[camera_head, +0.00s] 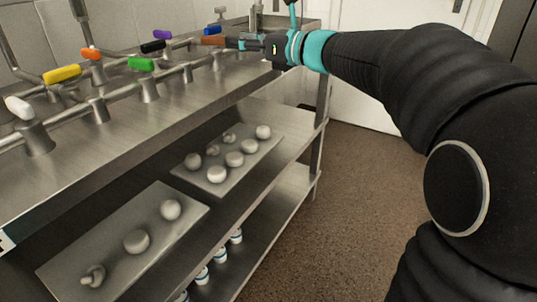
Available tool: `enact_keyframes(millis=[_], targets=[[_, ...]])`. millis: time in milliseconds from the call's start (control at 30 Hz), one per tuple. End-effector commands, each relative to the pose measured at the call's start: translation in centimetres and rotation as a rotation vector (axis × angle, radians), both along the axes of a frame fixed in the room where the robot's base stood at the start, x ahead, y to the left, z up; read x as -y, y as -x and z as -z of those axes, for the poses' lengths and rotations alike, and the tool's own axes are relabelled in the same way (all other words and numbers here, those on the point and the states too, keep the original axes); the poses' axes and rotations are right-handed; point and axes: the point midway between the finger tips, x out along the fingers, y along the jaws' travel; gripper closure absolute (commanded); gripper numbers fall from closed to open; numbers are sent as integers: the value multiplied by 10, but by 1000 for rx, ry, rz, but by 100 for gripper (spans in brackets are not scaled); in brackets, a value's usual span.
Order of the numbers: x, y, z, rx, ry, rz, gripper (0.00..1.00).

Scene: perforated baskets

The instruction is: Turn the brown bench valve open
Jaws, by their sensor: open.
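The brown valve handle (213,41) is a short bar on the pipework at the far right end of the steel bench (170,88). My gripper (234,42) comes in from the right, and its fingers are at the right end of the brown handle. The jaws are open. Whether the fingers touch the handle or stand around its end cannot be told at this size. The fingers hide part of the handle's right end.
A blue handle (212,30) sits just behind the brown one. Purple (162,34), black (153,46), green (141,64), orange (92,54), yellow (62,74) and white (18,108) handles line the bench leftwards. Trays of pale mushroom-like pieces (136,241) lie on the shelf below.

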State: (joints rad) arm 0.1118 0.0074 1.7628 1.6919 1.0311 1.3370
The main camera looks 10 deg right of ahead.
Motion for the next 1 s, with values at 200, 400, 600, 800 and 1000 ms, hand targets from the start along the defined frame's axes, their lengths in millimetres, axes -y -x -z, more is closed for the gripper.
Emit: enact_keyframes(millis=[200, 400, 600, 800, 1000], targets=[[31, 23, 0, 0, 0, 4, 57], [37, 47, 9, 22, 78, -14, 57], [26, 70, 32, 77, 257, -46, 57], [19, 94, 55, 136, 434, -89, 57], [15, 119, 78, 201, 609, -142, 57]])
